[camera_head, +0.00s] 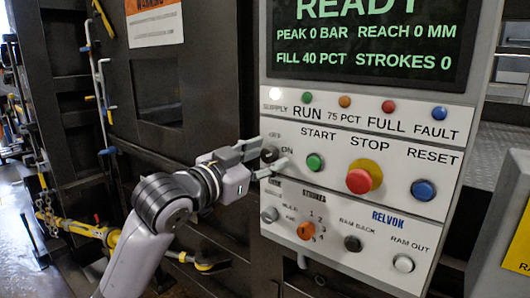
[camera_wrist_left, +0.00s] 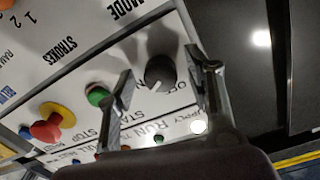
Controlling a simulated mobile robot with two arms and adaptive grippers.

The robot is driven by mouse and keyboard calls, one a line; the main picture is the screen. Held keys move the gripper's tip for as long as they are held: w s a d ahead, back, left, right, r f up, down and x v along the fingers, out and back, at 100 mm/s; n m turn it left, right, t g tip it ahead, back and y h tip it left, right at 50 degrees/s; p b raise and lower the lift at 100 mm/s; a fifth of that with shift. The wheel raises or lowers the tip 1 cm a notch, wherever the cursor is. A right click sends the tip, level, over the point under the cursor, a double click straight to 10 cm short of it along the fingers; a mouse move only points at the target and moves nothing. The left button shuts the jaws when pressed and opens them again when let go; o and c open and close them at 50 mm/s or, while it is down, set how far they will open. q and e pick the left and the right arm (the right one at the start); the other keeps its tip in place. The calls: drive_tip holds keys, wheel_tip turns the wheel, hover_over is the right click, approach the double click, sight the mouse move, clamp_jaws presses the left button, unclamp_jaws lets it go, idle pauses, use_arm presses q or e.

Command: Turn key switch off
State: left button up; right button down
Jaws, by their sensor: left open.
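The key switch is a dark round knob (camera_head: 269,154) on the white control panel (camera_head: 330,175), by the OFF and ON labels and left of the green START button (camera_head: 315,162). In the left wrist view the knob (camera_wrist_left: 160,70) shows a white pointer line on its lower edge, toward the lettering; I cannot tell which setting it marks. My left gripper (camera_head: 264,156) is at the panel, its fingers open on either side of the knob. In the wrist view a gap shows between the knob and the fingers (camera_wrist_left: 167,75). My right gripper is not in view.
The red STOP button (camera_head: 359,181) on its yellow collar and the blue RESET button (camera_head: 423,190) stand farther right. Below are a grey knob (camera_head: 269,215), an orange STROKES knob (camera_head: 306,231) and a black RAM BACK knob (camera_head: 352,243). A screen (camera_head: 370,35) above reads READY.

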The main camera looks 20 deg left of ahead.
use_arm(q)
drive_tip(key=shift+w, duration=0.25)
clamp_jaws()
idle(0.5)
